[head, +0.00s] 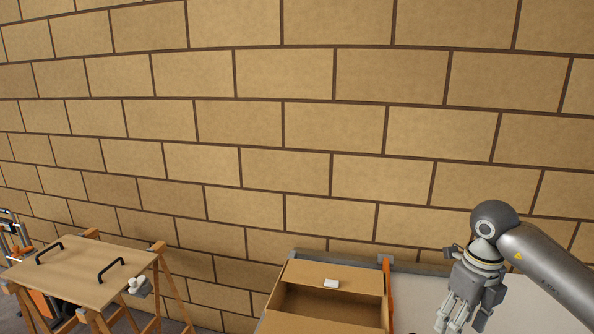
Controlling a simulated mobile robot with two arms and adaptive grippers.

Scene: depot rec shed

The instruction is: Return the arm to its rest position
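My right arm comes in from the right edge, bent at a grey joint. Its gripper (462,318) hangs down low in the picture, over the pale worktop (535,305). Its fingers look spread apart with nothing between them, and the tips are close to the bottom edge of the view. My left gripper and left arm are not in view.
An open cardboard box (325,305) stands left of my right gripper, with a small white item (331,283) at its back edge. An orange upright (387,285) stands between. A board with two black handles (80,275) lies on wooden trestles at left. A block wall (290,120) fills the back.

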